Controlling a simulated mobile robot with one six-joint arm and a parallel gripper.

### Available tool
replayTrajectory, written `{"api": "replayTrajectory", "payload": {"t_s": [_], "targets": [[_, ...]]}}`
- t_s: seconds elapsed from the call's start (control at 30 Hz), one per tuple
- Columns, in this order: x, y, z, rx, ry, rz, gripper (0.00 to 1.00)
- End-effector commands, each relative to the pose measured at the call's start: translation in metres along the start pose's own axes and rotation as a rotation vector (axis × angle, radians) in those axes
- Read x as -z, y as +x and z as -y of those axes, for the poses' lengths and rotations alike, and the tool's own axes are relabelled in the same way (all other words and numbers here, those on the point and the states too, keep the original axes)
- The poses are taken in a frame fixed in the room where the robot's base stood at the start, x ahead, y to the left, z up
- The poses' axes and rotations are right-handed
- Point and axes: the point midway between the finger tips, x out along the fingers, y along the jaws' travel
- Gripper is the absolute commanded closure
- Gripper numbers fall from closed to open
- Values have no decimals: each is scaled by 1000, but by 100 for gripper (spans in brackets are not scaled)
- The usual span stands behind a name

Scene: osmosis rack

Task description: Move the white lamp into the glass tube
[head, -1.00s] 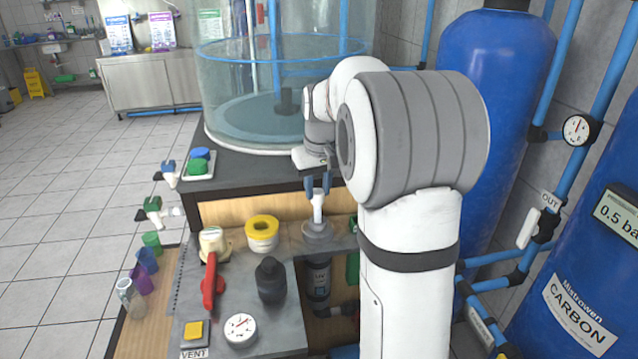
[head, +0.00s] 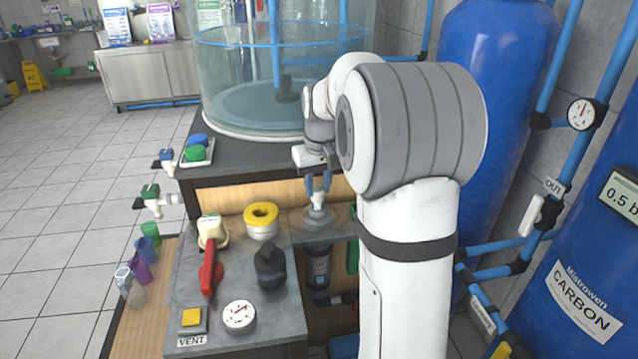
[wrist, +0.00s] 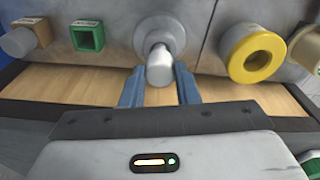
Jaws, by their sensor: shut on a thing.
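The white lamp (head: 319,199) is upright between the blue fingers of my gripper (head: 318,186), which is shut on it. In the wrist view the lamp (wrist: 160,68) shows end-on between the fingers, over a round grey collar (wrist: 160,35). In the head view the lamp's lower part meets this collar (head: 318,219), and its lower end is hidden. A dark cylinder with a UV label (head: 318,266) stands under the collar. I cannot make out the glass tube itself; it may be hidden inside the collar and cylinder.
A yellow ring-topped part (head: 261,220), a red-handled valve (head: 210,268), a black knob (head: 270,267) and a gauge (head: 239,317) stand on the grey panel left of the collar. A green square socket (wrist: 87,36) is nearby. A large clear tank (head: 250,100) stands behind.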

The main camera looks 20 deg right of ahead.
Motion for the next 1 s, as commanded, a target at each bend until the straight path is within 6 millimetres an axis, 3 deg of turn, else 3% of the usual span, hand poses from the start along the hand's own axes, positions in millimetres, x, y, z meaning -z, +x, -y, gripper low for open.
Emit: {"api": "replayTrajectory", "payload": {"t_s": [0.6,0.63,0.9,1.0], "targets": [[-3,20,0,0,0,1,85],[-2,18,0,0,0,1,70],[-2,18,0,0,-1,1,48],[-2,18,0,0,-1,1,47]]}}
